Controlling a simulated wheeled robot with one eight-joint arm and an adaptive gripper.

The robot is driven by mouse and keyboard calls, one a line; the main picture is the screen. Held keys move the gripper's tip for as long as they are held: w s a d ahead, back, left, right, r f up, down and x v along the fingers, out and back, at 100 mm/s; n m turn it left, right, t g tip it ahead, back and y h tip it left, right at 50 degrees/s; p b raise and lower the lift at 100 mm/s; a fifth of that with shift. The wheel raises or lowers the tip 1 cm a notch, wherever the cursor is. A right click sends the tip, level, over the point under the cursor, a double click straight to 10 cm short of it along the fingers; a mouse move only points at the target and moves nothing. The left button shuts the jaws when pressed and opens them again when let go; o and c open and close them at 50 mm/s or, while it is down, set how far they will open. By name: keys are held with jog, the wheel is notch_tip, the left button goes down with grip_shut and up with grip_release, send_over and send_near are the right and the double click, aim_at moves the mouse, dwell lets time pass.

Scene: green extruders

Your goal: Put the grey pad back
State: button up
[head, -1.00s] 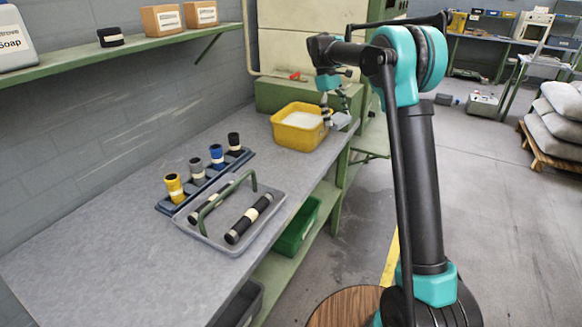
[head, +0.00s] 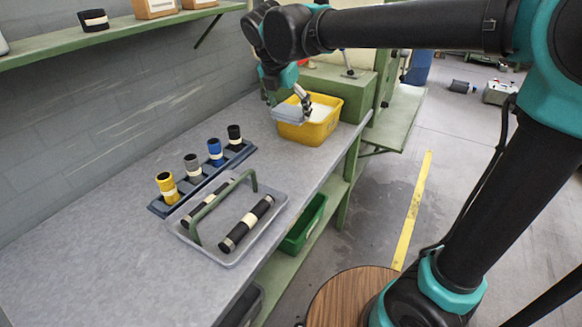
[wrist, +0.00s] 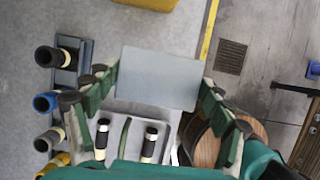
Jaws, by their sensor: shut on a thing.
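The grey pad (wrist: 158,78) is a thin flat rectangle. In the wrist view it spans the space between the two fingers of my gripper (wrist: 161,82), which is shut on it. In the head view the pad (head: 288,113) is at the left front side of the yellow bin (head: 318,131), and my gripper (head: 303,98) reaches down to it there. The pad overlaps the bin's rim in the picture; I cannot tell whether they touch. The bin holds something white.
A clear tray (head: 277,207) with a green handle holds two dark rollers. Beside it a blue rack (head: 160,207) holds several upright rollers. A green shelf (head: 60,57) runs along the wall above. The near left of the grey bench (head: 80,260) is clear.

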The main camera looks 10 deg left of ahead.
aim_at(292, 170)
notch_tip(292, 170, down, 19)
jog(key=shift+f, duration=0.1)
dwell(0.4)
jog(key=shift+f, duration=0.1)
jog(key=o, duration=1.2)
jog(key=shift+c, duration=0.2)
